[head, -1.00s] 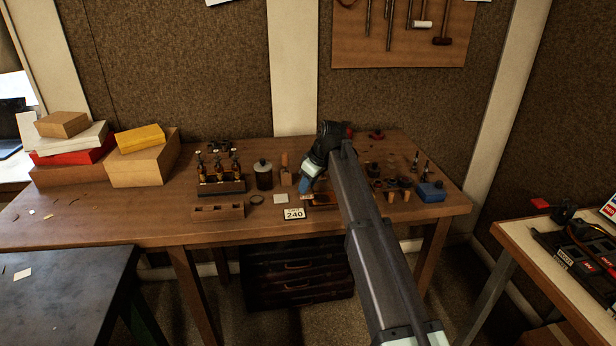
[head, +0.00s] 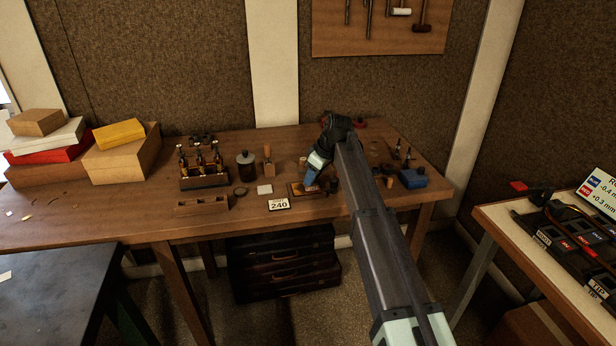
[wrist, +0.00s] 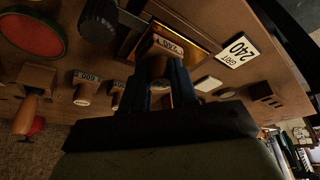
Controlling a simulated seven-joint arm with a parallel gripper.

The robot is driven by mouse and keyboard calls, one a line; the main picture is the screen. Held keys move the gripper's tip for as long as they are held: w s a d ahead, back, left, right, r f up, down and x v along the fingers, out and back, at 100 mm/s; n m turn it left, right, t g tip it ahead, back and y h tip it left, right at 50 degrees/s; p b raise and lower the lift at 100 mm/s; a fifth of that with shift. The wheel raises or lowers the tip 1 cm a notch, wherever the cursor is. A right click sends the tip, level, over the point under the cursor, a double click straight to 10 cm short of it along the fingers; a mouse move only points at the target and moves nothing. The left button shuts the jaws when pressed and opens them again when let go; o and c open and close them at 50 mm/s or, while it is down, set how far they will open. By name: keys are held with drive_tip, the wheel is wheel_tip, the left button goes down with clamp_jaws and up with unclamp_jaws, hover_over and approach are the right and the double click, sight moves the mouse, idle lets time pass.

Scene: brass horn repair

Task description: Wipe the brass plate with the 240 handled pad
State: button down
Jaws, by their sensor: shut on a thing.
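In the wrist view my gripper (wrist: 160,88) is shut on the wooden handle of the 240 pad (wrist: 163,46), whose label faces the camera. The pad is over the brass plate (wrist: 192,50), which shines orange in a dark wooden base. I cannot tell whether the pad's face touches the plate. In the head view my gripper (head: 311,180) points down at the plate's wooden base (head: 296,191), and the fingers hide the pad. A white grit 240 card (head: 279,204) lies in front of the base; it also shows in the wrist view (wrist: 237,49).
Other handled pads, one marked 600 (wrist: 88,84), stand close beside my gripper. A dark round knob or jar (wrist: 98,22) is near the plate. A white square (head: 265,189), a bottle rack (head: 204,180) and a blue box (head: 413,178) are on the bench.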

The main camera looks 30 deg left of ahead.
drive_tip(key=shift+s+a, duration=2.35)
drive_tip(key=shift+a, duration=0.05)
drive_tip(key=shift+w+d, duration=2.5)
drive_tip(key=shift+s+a, duration=2.55)
drive_tip(key=shift+s, duration=0.05)
wheel_tip(320, 180, up, 8)
drive_tip(key=shift+w, duration=0.1)
drive_tip(key=d+f+m+t+h, duration=0.1)
drive_tip(key=d+f+m, duration=0.4)
drive_tip(key=d, duration=1.7)
drive_tip(key=w+d+f+m+t+h, duration=0.1)
drive_tip(key=d+f+m, duration=0.4)
drive_tip(key=d, duration=1.8)
drive_tip(key=d+f+m+t+h, duration=0.2)
drive_tip(key=d+f+m, duration=0.3)
drive_tip(key=d, duration=1.8)
drive_tip(key=m, duration=0.3)
drive_tip(key=shift+w+f+t, duration=0.3)
drive_tip(key=shift+f, duration=0.1)
